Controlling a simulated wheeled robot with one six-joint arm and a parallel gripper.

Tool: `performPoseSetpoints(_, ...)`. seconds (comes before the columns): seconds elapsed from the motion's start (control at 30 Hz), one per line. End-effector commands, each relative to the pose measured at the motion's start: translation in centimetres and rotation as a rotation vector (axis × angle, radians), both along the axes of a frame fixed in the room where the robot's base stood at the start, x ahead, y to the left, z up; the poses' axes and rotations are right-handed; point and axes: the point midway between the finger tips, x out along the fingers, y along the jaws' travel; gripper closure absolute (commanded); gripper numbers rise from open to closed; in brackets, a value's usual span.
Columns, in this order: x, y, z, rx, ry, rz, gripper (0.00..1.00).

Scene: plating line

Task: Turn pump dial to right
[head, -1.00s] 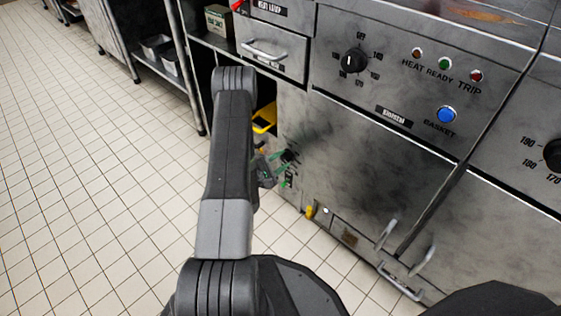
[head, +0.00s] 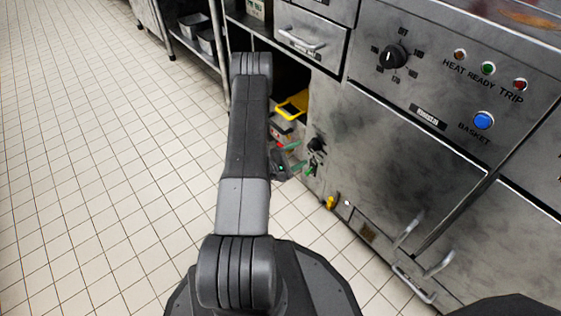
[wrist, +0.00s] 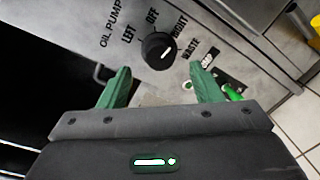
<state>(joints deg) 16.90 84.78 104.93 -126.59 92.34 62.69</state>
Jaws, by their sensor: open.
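The pump dial (wrist: 158,47) is a round black knob with a white mark, on a metal panel lettered OIL PUMP, LEFT, OFF and RIGHT. Its white mark lies on the knob's right part; I cannot tell surely which label it points to. My gripper (wrist: 160,72) is open, its two green fingers apart, just below the dial in the wrist view. Nothing is between the fingers, and they seem not to touch the knob. In the head view the dial (head: 316,145) is small, low on the cabinet, with my gripper (head: 302,158) beside it.
A WASTE label (wrist: 190,48) and a small switch (wrist: 207,60) sit right of the dial, with a green handle (wrist: 233,92) near my right finger. Above is a temperature dial (head: 393,56) with lamps. A yellow object (head: 293,105) is in the open bay. Tiled floor (head: 100,150) is clear at left.

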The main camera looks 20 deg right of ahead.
Motion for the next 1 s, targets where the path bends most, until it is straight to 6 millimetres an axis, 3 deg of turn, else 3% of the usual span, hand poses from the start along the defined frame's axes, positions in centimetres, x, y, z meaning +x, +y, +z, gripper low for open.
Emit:
performPoseSetpoints(0.2, -1.4, 4.0, 0.5, 0.000, 0.004, 0.006, 0.42)
performPoseSetpoints(0.5, -2.7, 7.7, 0.6, 0.002, 0.002, 0.003, 0.42)
performPoseSetpoints(1.0, -3.2, 8.8, 0.5, 0.000, 0.001, -0.001, 0.42)
